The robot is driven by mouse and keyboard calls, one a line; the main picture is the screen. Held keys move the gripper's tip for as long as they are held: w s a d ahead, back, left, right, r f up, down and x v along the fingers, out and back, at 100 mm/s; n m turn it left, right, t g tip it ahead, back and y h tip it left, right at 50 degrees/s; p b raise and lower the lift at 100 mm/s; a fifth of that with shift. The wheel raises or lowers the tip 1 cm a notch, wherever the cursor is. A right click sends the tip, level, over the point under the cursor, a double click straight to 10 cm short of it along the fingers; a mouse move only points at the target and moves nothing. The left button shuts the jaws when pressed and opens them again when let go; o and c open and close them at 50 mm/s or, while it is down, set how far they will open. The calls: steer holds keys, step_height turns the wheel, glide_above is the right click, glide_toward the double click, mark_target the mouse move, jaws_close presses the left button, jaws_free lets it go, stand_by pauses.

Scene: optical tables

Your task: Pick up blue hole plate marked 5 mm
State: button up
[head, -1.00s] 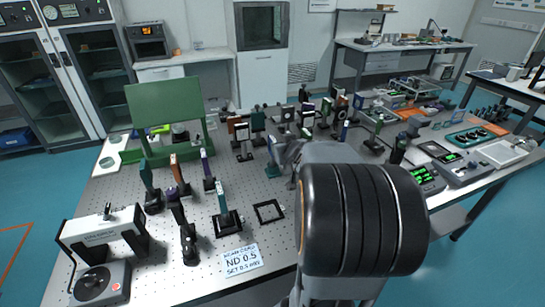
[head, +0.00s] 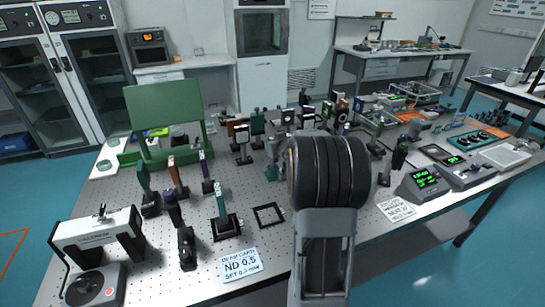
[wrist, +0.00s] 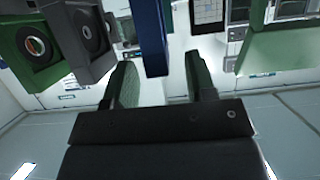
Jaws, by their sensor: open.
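In the wrist view, a blue plate (wrist: 150,38) shows nearly edge-on at the top, slightly left of centre. Its lower end is level with the gap between my fingers, nearer the left one; I cannot tell how deep it sits in the gap. No 5 mm mark or hole can be read on it. My gripper (wrist: 160,70) is open, with a green-tinted finger on each side. In the head view my own arm hides the gripper, and I cannot single out the blue plate there.
In the wrist view, a dark holder with a round opening (wrist: 92,32) and a green one (wrist: 38,45) stand close on the left. In the head view, several upright mounts crowd the perforated table (head: 265,190).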

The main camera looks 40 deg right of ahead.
steer(key=shift+x, duration=1.75)
steer(key=shift+c, duration=0.2)
jaws_close()
